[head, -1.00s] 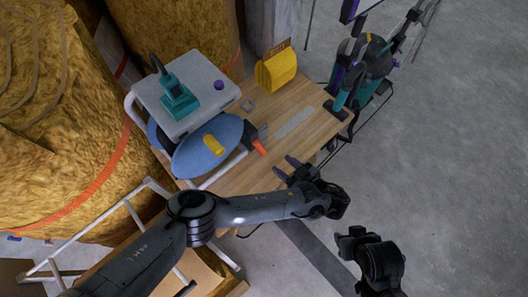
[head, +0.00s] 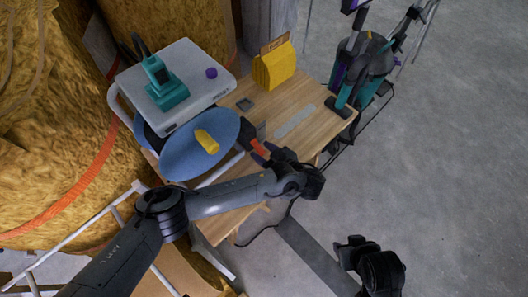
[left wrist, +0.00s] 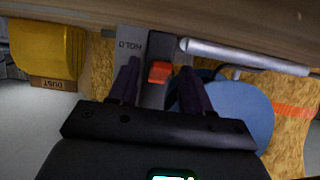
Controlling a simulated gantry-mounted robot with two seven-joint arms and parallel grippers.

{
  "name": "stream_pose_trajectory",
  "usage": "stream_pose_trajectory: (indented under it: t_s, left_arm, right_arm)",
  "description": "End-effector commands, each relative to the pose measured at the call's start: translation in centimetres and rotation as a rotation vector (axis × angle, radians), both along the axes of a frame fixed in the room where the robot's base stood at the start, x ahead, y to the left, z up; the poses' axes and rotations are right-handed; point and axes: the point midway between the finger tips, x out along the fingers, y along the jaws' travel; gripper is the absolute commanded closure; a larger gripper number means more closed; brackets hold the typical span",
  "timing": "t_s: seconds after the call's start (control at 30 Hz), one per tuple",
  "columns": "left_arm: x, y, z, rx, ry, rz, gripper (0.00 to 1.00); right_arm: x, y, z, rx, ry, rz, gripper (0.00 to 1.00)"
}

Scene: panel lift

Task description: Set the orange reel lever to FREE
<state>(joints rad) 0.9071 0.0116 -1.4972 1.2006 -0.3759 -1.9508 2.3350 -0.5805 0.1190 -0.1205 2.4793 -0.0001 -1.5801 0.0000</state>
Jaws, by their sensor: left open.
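The orange reel lever (head: 259,148) stands out beside the blue reel disc (head: 186,152), by the table's edge. No FREE mark can be made out. My left gripper (head: 263,150) is at the lever. In the left wrist view its two dark fingers (left wrist: 160,88) are open, one on each side of the orange end, with gaps visible.
A white box (head: 190,75) with a teal tool (head: 163,85) stands above the reel. A yellow dust box (head: 274,66) is at the table's back. A teal and black machine (head: 362,70) stands right of the wooden table (head: 318,88). Grey floor is free at right.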

Motion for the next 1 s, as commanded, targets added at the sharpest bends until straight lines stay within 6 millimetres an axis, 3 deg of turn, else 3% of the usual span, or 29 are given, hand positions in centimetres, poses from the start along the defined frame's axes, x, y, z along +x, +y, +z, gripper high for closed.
stream_pose_trajectory:
  t_s: [0.2, 0.5, 0.77, 1.0]
  left_arm:
    - [0.0, 0.0, 0.0, 0.0, 0.0, 0.0, 0.53]
    - [0.0, 0.0, 0.0, 0.0, 0.0, 0.0, 0.99]
    - [0.0, 0.0, 0.2, -0.01, 0.01, 0.0, 1.0]
    - [-0.1, 0.0, 1.1, -0.076, 0.071, 0.001, 1.0]
  right_arm:
    - [0.0, -0.2, 0.0, -0.007, -0.001, 0.004, 0.57]
    - [0.0, -0.2, 0.0, -0.006, -0.002, 0.003, 0.57]
    - [0.0, 0.0, 0.5, 0.0, -0.002, -0.001, 0.57]
    - [0.1, 0.1, 2.8, 0.003, -0.002, -0.003, 0.57]
